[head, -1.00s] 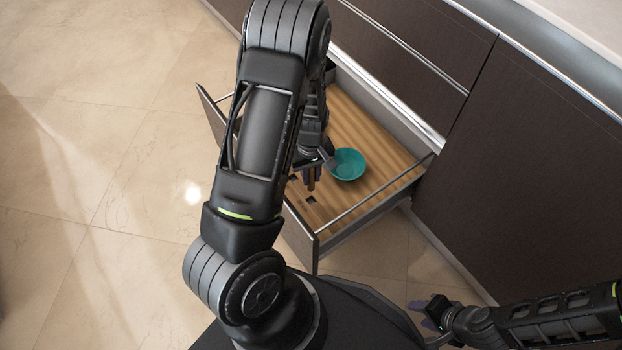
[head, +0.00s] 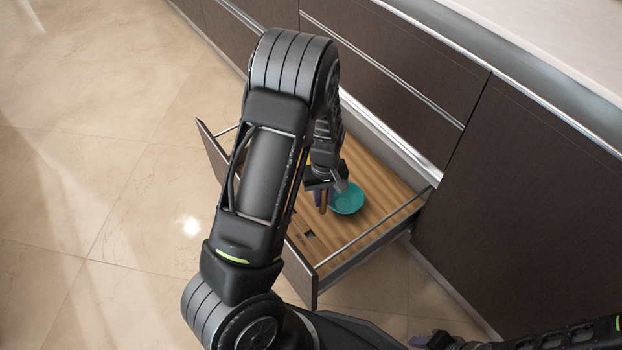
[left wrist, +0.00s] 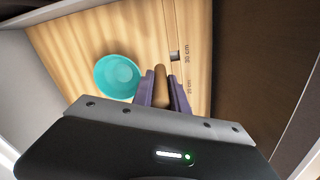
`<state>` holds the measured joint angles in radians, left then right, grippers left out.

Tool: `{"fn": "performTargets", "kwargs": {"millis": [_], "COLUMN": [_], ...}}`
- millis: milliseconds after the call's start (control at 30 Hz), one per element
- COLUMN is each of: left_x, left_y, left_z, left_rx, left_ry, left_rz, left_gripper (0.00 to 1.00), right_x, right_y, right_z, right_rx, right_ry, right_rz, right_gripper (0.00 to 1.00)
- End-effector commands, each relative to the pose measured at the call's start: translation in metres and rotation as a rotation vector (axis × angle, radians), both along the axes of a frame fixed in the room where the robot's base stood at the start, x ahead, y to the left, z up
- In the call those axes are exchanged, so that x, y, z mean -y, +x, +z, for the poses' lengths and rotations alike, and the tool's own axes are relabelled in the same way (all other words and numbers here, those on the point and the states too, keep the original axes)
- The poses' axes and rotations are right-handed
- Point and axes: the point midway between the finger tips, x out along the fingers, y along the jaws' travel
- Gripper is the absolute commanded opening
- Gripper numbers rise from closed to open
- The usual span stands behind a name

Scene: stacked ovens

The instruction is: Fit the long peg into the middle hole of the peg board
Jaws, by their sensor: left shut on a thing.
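My left gripper (head: 322,196) reaches into the open drawer and is shut on a brown peg (left wrist: 160,86), which stands between its purple fingers in the left wrist view. The peg's lower end and its gap to the wood are hard to judge. The wooden board (head: 383,186) lies in the drawer. In the head view a hole (head: 309,236) lies nearer the drawer front.
A teal bowl (head: 346,197) sits on the wood close beside the left gripper; it also shows in the left wrist view (left wrist: 117,77). The drawer's side rail (head: 372,229) and the dark cabinet fronts (head: 510,200) bound the space. My left arm hides part of the drawer.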

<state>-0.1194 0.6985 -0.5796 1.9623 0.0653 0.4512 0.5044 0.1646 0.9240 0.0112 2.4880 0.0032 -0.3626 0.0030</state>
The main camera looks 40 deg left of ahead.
Motion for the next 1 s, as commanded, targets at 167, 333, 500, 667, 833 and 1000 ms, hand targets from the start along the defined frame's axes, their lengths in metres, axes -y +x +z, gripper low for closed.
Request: {"fn": "performTargets", "kwargs": {"millis": [167,333,500,667,833,1000], "left_x": [0.035,0.076,0.110,0.127,0.132,0.132], "left_y": [0.053,0.090,0.103,0.101,0.099,0.099], "left_z": [0.064,0.148,0.228,0.275,0.291,0.291], "left_rx": [0.012,0.015,0.012,0.005,0.000,0.000], "left_ry": [0.003,0.003,0.002,0.002,0.001,0.000], "left_rz": [-0.238,-0.505,-0.727,-0.847,-0.888,-0.888], "left_gripper": [0.00,0.00,0.00,0.00,0.00,0.00], "right_x": [0.000,0.000,0.000,0.000,0.000,0.000], "right_y": [0.000,0.000,0.000,0.000,0.000,0.000], "right_z": [0.000,0.000,0.000,0.000,0.000,0.000], "right_rx": [0.000,0.000,0.000,0.000,0.000,0.000], "right_ry": [0.000,0.000,0.000,0.000,0.000,0.000], "right_rz": [0.000,0.000,0.000,0.000,0.000,0.000], "right_gripper": [0.40,0.40,0.40,0.40,0.40,0.40]}}
